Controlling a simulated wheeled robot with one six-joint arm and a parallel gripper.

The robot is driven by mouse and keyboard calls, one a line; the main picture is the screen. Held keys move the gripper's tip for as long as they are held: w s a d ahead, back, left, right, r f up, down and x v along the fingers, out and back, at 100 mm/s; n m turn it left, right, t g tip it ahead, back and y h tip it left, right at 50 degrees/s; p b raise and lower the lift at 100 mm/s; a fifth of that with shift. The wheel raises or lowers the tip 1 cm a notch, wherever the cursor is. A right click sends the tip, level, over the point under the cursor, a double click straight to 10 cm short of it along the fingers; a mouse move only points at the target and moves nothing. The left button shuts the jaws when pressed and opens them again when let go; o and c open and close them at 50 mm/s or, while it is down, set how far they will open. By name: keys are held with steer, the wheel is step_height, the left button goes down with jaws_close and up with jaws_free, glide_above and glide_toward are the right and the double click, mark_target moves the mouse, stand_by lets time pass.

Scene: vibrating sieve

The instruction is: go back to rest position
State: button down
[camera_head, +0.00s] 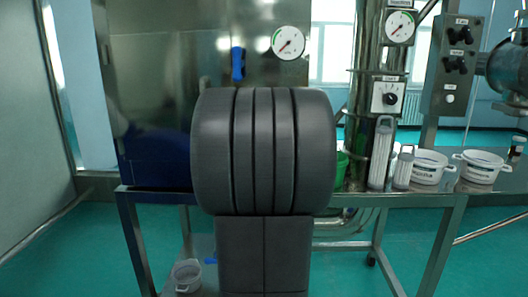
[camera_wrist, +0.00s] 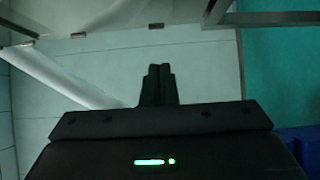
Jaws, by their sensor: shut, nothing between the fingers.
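My gripper (camera_wrist: 159,70) shows in the wrist view with its two dark fingers pressed together and nothing between them. It points at a pale wall or panel with metal frame bars. In the head view my dark grey arm fills the middle, in front of the table, and my gripper cannot be made out there. No object is held.
A metal table (camera_head: 440,201) stands behind my arm. On it are clear cylinders (camera_head: 381,155), white tubs (camera_head: 428,168) and a green container (camera_head: 342,165). A control box (camera_head: 452,65) and gauges (camera_head: 288,42) are above. A white bucket (camera_head: 186,275) sits low at left.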

steer(key=v, duration=0.7)
steer(key=shift+d+b, duration=0.1)
steer(key=shift+b, duration=0.2)
